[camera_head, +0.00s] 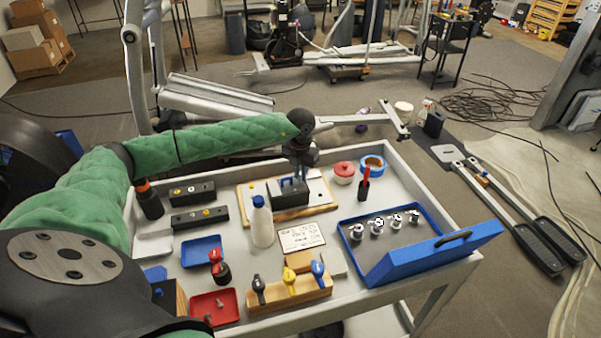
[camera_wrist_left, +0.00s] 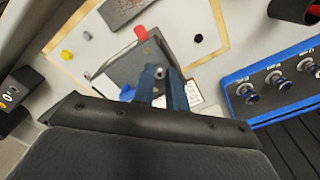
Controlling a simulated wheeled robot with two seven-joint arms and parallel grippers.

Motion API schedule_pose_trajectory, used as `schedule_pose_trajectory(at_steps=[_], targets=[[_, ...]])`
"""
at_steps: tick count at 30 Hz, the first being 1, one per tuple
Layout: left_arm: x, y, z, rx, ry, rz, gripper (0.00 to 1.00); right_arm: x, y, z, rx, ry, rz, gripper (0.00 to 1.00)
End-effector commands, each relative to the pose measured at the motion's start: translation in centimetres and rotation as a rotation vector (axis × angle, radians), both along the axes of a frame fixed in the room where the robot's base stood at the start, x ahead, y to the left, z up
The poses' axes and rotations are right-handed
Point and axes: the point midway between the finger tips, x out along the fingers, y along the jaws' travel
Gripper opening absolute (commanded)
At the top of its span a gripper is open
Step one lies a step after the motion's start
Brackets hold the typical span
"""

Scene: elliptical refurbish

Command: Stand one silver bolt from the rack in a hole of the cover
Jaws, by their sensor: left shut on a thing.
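My left gripper (camera_head: 296,180) hangs from the green-sleeved arm, pointing down over a dark block-like cover (camera_head: 290,198) on a pale wooden board. In the left wrist view its blue fingers (camera_wrist_left: 161,84) are closed around a small silver piece (camera_wrist_left: 160,73), which looks like the bolt. The cover's grey top (camera_wrist_left: 128,66) lies just beneath. I cannot tell whether the bolt touches a hole; the fingers hide its lower end. Two dark racks, a rear one (camera_head: 180,191) and a front one (camera_head: 188,219), stand left of the board with small silver and gold bolts. My right gripper is not in view.
A white bottle (camera_head: 262,225) stands in front of the board. A blue case (camera_head: 420,262) with several silver-topped pieces lies to the right. A wooden stand (camera_head: 309,292) with coloured handles is at the front. Blue (camera_head: 201,245) and red (camera_head: 228,309) trays are front left.

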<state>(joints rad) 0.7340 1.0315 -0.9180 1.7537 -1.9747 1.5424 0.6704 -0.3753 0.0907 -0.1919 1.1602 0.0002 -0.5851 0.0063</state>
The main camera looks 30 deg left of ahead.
Motion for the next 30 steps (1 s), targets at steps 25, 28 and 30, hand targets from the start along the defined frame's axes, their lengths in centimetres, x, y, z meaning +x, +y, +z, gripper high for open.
schedule_pose_trajectory(at_steps=[25, 28, 30], targets=[[0.1, 0.0, 3.5, 0.0, -0.003, -0.001, 0.39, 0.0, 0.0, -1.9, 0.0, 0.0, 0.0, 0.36], [0.1, 0.0, 5.1, 0.0, -0.003, 0.0, 0.39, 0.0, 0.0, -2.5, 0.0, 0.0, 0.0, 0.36], [0.1, 0.0, 6.0, 0.0, -0.002, 0.0, 0.39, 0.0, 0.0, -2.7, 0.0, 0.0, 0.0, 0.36]])
